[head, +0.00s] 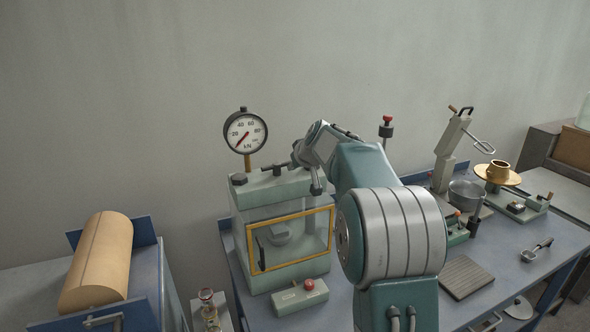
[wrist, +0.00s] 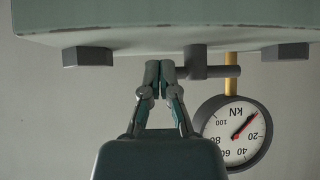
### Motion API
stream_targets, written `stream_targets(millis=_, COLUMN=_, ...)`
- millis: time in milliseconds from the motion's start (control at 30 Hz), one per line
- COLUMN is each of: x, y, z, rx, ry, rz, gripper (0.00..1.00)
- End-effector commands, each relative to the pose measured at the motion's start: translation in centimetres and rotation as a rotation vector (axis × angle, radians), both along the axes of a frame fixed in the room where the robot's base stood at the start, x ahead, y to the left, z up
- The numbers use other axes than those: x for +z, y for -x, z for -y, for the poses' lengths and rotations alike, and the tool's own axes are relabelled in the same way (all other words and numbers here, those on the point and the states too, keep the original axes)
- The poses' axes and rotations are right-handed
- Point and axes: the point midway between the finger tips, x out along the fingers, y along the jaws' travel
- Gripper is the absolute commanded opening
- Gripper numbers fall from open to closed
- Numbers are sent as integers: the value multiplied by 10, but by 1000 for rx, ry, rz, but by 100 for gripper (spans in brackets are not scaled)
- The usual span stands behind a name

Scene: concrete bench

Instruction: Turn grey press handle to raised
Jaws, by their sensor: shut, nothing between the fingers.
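The press (head: 275,215) is a pale green box with a yellow-framed window at the left of the bench. Its grey handle (head: 277,168) is a short bar on a stem at the top, lying about level. The handle also shows in the wrist view (wrist: 215,71), which looks upside down. My gripper (head: 293,163) is at the press top, close to the handle's right side. In the wrist view my gripper (wrist: 160,66) is shut and empty, its tips right beside the handle's stem; contact is unclear.
A kN gauge (head: 245,132) stands on a brass stem behind the handle, its needle low. Dark bolts (wrist: 88,57) sit at the press top's corners. A small box with a red button (head: 300,296) is in front. A grey lever stand (head: 452,145) and pot (head: 467,193) stand right.

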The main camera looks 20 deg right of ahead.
Motion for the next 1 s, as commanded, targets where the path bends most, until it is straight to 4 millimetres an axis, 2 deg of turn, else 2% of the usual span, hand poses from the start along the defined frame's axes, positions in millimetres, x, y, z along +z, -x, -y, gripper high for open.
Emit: stream_targets(millis=1000, x=0, y=-5, z=4, rx=126, ry=0, rz=-4, gripper=0)
